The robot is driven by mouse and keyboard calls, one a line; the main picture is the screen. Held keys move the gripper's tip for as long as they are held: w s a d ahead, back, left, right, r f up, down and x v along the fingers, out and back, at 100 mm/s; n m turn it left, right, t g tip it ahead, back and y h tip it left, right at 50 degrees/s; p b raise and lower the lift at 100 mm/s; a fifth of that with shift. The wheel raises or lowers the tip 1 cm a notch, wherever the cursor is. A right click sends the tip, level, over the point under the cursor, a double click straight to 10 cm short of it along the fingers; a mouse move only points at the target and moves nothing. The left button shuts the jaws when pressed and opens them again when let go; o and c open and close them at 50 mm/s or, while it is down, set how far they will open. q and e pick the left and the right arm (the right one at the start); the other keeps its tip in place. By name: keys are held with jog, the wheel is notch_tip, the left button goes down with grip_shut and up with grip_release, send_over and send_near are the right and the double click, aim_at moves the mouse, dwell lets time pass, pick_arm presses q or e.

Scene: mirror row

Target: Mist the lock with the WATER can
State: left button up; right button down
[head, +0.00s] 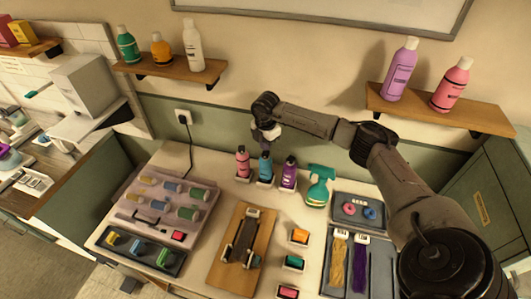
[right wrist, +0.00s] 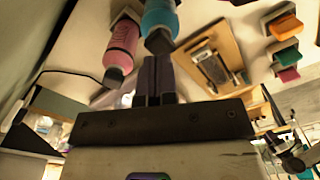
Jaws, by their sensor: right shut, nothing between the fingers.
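Three small cans stand in a row at the back of the table: a pink can (head: 243,162), a blue can (head: 265,167) and a purple can (head: 289,173). I cannot read which is labelled WATER. The pink can (right wrist: 122,42) and blue can (right wrist: 160,18) also show in the right wrist view. A dark lock (head: 241,245) lies clamped on a wooden board (head: 264,222) at front centre. My right gripper (head: 268,136) is shut and empty, just above and behind the blue can. Its fingers (right wrist: 154,75) point towards that can. My left gripper is out of view.
Trays with rollers (head: 165,200) and clips (head: 140,250) are at left. Coloured blocks (head: 299,236) and a tray of yellow and purple hanks (head: 360,265) are at right. Shelves hold larger bottles.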

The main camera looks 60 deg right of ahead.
aim_at(266, 152)
dwell(0.6)
jog(key=shift+f+b, duration=0.4)
jog(key=shift+f, duration=0.35)
jog(key=shift+f+b, duration=0.35)
jog(key=shift+f, duration=0.25)
jog(key=shift+r, duration=0.1)
jog(key=shift+r+p, duration=1.4)
jog(key=shift+r, duration=0.25)
jog(key=shift+r+p, duration=1.35)
jog(key=shift+r, duration=0.45)
